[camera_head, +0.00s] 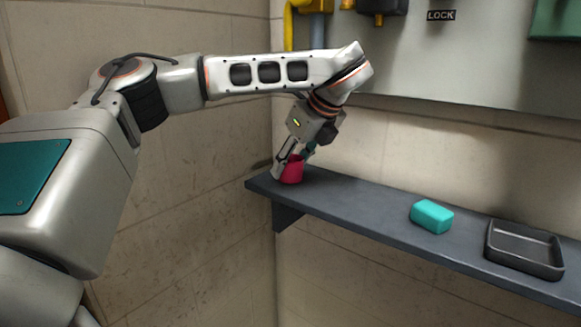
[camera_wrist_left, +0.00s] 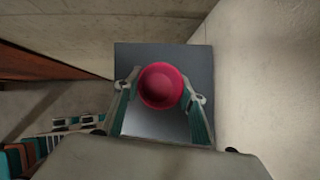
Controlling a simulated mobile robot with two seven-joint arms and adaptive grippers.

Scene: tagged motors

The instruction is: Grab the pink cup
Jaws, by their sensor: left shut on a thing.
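The pink cup (camera_head: 292,171) is at the left end of the dark grey shelf (camera_head: 345,198) in the head view. My left gripper (camera_head: 292,163) points down with its fingers on either side of the cup, shut on it. In the left wrist view the round pink cup (camera_wrist_left: 160,86) sits between the two fingers of the left gripper (camera_wrist_left: 160,92), seen from above. I cannot tell whether the cup touches the shelf or is just above it. My right gripper is not in view.
A teal block (camera_head: 432,216) lies mid-shelf, and a dark shallow tray (camera_head: 524,250) sits to its right. A beige tiled wall runs behind and left of the shelf. A grey panel with a LOCK label (camera_head: 441,15) hangs above. The shelf between cup and block is clear.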

